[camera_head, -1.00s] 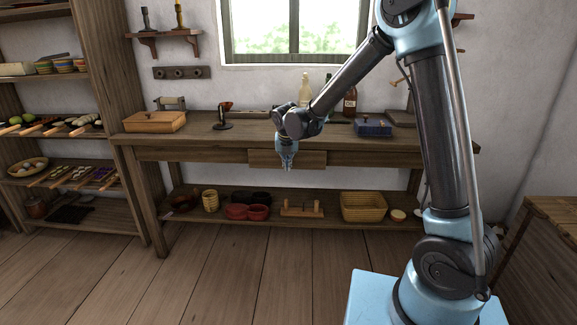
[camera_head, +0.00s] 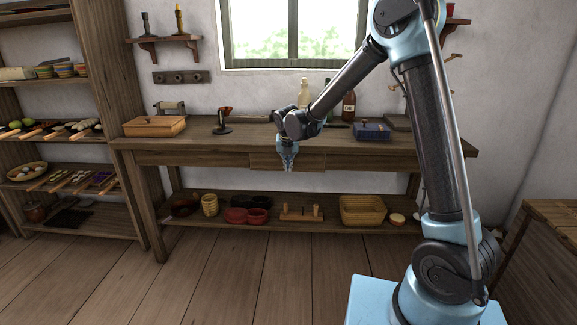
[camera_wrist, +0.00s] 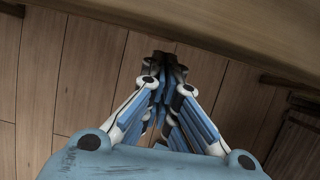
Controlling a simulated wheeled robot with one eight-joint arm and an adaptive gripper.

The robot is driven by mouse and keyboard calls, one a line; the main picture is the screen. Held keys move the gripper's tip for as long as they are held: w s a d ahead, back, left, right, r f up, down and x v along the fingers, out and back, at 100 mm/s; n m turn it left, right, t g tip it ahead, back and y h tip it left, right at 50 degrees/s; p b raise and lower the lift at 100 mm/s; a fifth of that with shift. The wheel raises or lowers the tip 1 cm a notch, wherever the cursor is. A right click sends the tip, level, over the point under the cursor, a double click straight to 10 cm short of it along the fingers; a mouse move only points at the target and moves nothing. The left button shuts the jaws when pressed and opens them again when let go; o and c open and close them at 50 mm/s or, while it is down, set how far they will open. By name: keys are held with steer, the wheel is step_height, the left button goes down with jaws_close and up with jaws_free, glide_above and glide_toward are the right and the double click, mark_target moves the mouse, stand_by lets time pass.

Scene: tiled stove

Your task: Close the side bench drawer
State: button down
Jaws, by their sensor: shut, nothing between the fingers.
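The side bench (camera_head: 390,158) is a long dark wooden table under the window. Its drawer (camera_head: 308,162) is in the middle of the front, just below the top, and its face looks about level with the apron beside it. My gripper (camera_head: 288,168) points down in front of the drawer face and hides part of it. Contact cannot be told from here. In the wrist view my gripper (camera_wrist: 163,62) has its fingers together with nothing held. A wooden edge of the bench (camera_wrist: 215,38) runs close past the fingertips there.
On the bench top are a wooden box (camera_head: 155,125), a dark stand (camera_head: 222,122), bottles (camera_head: 349,106) and a blue box (camera_head: 372,130). The lower shelf holds bowls and a basket (camera_head: 362,209). A shelf unit (camera_head: 85,60) stands left. The floor in front is clear.

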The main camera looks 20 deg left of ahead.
steer(key=s+d+f+v, duration=0.1)
steer(key=s+v, duration=0.1)
steer(key=v, duration=0.9)
steer(key=s+d+r+m+g+h, duration=0.1)
steer(key=s+d+r+m, duration=0.15)
steer(key=d+m, duration=1)
steer(key=s+d+r+m, duration=0.25)
steer(key=d+m, duration=0.25)
steer(key=d, duration=1.4)
steer(key=s+d+f+m, duration=0.5)
steer(key=s+d+m, duration=0.4)
steer(key=s+m, duration=0.1)
steer(key=s+d+f+m+g, duration=0.1)
steer(key=s+d+f+m, duration=0.5)
steer(key=s+d+m, duration=0.3)
steer(key=shift+s+m, duration=1.05)
steer(key=shift+m, duration=0.1)
steer(key=shift+f, duration=0.1)
